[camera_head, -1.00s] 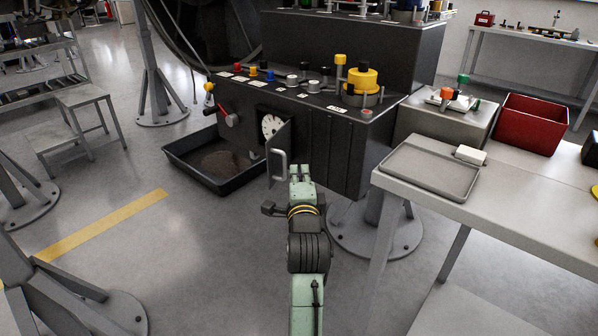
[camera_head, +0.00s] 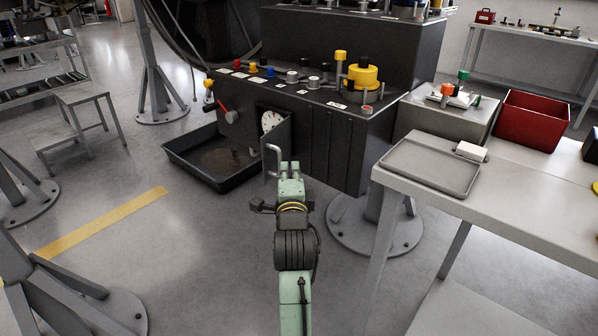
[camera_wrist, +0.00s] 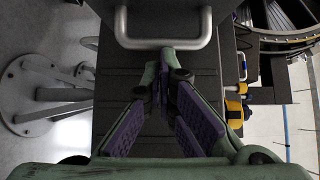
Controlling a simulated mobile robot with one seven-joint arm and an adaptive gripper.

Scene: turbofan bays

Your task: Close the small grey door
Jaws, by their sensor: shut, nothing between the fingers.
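The small grey door (camera_head: 284,142) stands swung out from the front of the dark cabinet in the head view, beside a white round dial (camera_head: 270,121). Its pale U-shaped handle (camera_head: 272,160) is on its outer part. The handle (camera_wrist: 163,43) also shows across the top of the wrist view. My gripper (camera_head: 290,166) is right of the handle, close to the door, in the head view. In the wrist view my gripper (camera_wrist: 165,58) has its fingertips together and empty, just below the handle bar. I cannot tell whether they touch the door. My arm hides the floor below.
The dark cabinet (camera_head: 335,150) has knobs and a yellow cylinder on top. A black floor tray (camera_head: 195,170) lies left of the door. A grey bench (camera_head: 500,190) with a shallow tray (camera_head: 430,185) stands at right.

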